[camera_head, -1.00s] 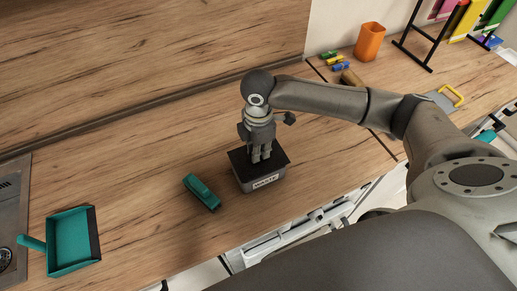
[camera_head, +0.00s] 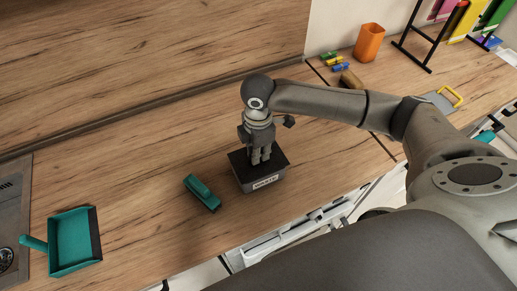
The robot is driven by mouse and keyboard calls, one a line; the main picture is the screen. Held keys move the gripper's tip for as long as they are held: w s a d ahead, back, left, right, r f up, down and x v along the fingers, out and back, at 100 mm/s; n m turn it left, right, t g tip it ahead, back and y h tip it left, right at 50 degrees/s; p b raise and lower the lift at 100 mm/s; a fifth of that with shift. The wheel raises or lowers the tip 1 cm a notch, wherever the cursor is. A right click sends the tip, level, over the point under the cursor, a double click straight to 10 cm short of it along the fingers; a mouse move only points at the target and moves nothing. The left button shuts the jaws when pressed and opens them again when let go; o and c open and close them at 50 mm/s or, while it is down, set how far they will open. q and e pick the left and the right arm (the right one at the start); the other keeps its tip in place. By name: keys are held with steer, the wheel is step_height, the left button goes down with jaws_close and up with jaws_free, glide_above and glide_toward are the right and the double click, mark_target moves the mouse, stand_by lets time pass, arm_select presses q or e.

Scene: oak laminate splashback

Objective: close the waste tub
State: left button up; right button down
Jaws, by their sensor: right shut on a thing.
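The waste tub (camera_head: 265,184) is a small grey box with a white label on its front, on the wooden worktop near its front edge. Its dark lid (camera_head: 240,160) lies on top and looks level; I see no clear gap between lid and tub. My right gripper (camera_head: 261,160) points straight down over the lid, its fingers shut on the lid near the middle. The fingers hide the part that they hold. My left gripper is not in view.
A teal brush (camera_head: 202,193) lies just left of the tub. A teal dustpan (camera_head: 72,241) lies farther left, beside the sink (camera_head: 14,215). An orange cup (camera_head: 369,42) and a wire rack (camera_head: 420,40) stand at the back right. The worktop behind the tub is clear.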

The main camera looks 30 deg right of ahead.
steer(key=shift+f+p, duration=0.1)
steer(key=shift+p, duration=0.3)
stand_by(0.4)
steer(key=shift+f, duration=0.45)
stand_by(0.7)
steer(key=shift+p, duration=0.75)
steer(key=c, duration=1.4)
jaws_free()
steer(key=shift+o, duration=0.2)
steer(key=o, duration=0.5)
steer(key=shift+c, duration=0.2)
